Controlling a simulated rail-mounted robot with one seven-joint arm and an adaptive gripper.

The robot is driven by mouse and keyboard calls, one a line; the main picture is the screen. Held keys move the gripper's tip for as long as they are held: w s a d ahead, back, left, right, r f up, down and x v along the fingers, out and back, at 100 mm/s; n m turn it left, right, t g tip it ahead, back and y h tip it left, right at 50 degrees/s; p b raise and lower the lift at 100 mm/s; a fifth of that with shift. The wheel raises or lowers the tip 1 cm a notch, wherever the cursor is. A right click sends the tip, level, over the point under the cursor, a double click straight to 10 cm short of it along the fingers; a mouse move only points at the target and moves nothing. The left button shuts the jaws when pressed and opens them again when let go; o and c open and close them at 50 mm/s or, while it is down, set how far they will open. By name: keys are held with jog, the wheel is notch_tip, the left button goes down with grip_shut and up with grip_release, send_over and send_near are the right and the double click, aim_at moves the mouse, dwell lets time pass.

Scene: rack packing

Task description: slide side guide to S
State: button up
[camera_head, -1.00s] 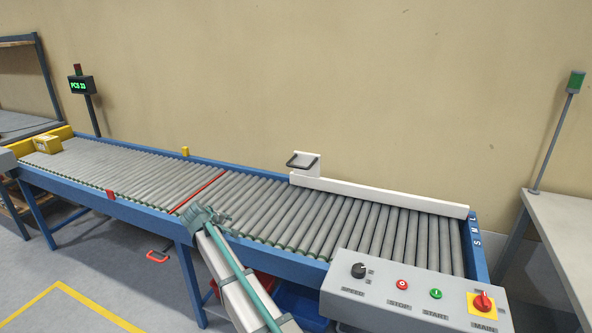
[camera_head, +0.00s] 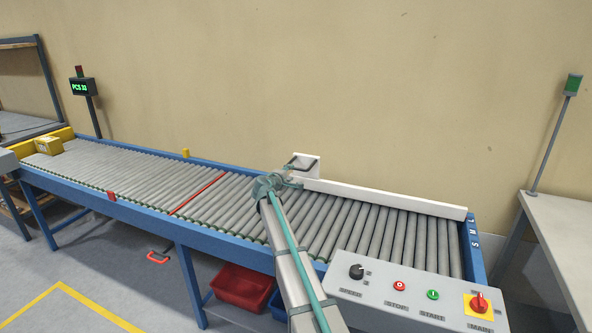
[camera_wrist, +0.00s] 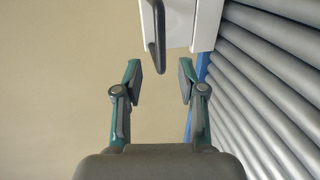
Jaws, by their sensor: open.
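The side guide (camera_head: 385,198) is a long white bar along the back edge of the roller conveyor. Its right end is by the L mark of the S, M, L scale (camera_head: 474,233); S is nearest the front. A white bracket with a dark handle stands at the guide's left end, partly behind my gripper (camera_head: 288,181) in the head view. In the wrist view the dark handle (camera_wrist: 155,40) is just ahead of my gripper (camera_wrist: 160,78), lined up between the fingertips. The fingers are apart and empty, not around the handle.
The control panel (camera_head: 405,293) with knob, buttons and main switch stands at the front right. The rollers in front of the guide are clear. The wall is close behind.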

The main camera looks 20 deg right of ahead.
aim_at(296, 169)
jog(key=p+x, duration=0.1)
jog(key=x, duration=0.7)
jog(key=shift+w+d, duration=0.25)
jog(key=shift+f, duration=0.1)
grip_shut()
